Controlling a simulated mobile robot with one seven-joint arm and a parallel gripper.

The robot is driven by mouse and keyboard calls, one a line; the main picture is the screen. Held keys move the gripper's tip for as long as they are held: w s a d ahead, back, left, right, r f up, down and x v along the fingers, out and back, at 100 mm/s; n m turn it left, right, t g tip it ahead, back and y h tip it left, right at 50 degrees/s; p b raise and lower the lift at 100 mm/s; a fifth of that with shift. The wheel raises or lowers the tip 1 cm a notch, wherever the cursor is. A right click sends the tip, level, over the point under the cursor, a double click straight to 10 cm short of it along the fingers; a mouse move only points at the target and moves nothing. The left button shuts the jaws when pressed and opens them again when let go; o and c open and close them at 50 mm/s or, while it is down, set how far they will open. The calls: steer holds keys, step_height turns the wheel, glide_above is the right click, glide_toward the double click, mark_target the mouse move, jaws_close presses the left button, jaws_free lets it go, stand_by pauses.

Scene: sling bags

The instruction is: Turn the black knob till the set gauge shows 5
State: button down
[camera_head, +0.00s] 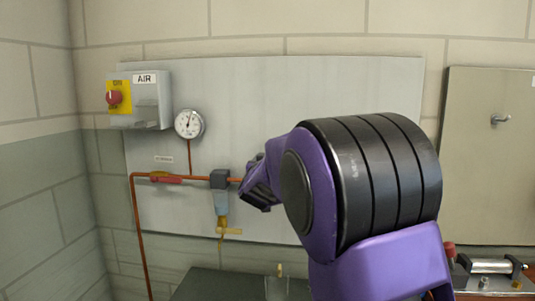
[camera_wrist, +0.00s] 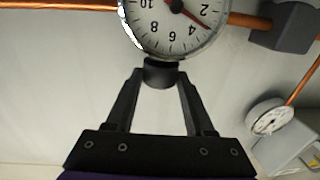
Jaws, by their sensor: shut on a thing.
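The black knob (camera_wrist: 160,72) sits just below the set gauge in the wrist view. My gripper (camera_wrist: 160,80) has its two fingers on either side of the knob and is shut on it. The set gauge (camera_wrist: 165,44) appears upside down and is cut off by the top edge. Its red needle points between 2 and 4, near 3. In the head view my gripper (camera_head: 260,188) is at the grey wall panel, right of the grey filter block. My arm hides the knob and the set gauge there.
Another round gauge (camera_head: 189,124) is on the panel at upper left; it also shows in the wrist view (camera_wrist: 270,115). Left of it is the AIR switch box (camera_head: 152,100) with a red knob. A copper pipe (camera_head: 137,230) and a red-handled valve (camera_head: 166,179) run at left.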

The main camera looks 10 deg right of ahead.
steer(key=h+p, duration=0.1)
steer(key=m+g+h+p, duration=0.1)
steer(key=m+h+p, duration=0.1)
steer(key=p, duration=0.1)
steer(key=shift+w+a+r+h, duration=0.15)
steer(key=shift+a+r+h, duration=0.1)
steer(key=shift+a+h, duration=0.15)
steer(key=m+g+h, duration=0.1)
steer(key=m+h+p, duration=0.1)
steer(key=shift+w+a+f+g+h, duration=0.1)
steer(key=shift+a+f+g+h, duration=0.05)
steer(key=shift+g+h, duration=0.2)
steer(key=m+g+h, duration=0.4)
steer(key=shift+w+a+f+g, duration=0.15)
steer(key=shift+w+a+g, duration=0.05)
steer(key=shift+w+g, duration=0.1)
steer(key=shift+w+m+g+h, duration=0.2)
steer(key=shift+m+g+h, duration=0.85)
steer(key=shift+m+g, duration=0.5)
steer(key=shift+a+r+m+g, duration=0.1)
steer(key=shift+r+m+g, duration=0.15)
steer(key=shift+g, duration=0.45)
steer(key=c, duration=0.5)
jaws_free()
steer(key=shift+c, duration=0.2)
steer(key=shift+f, duration=0.1)
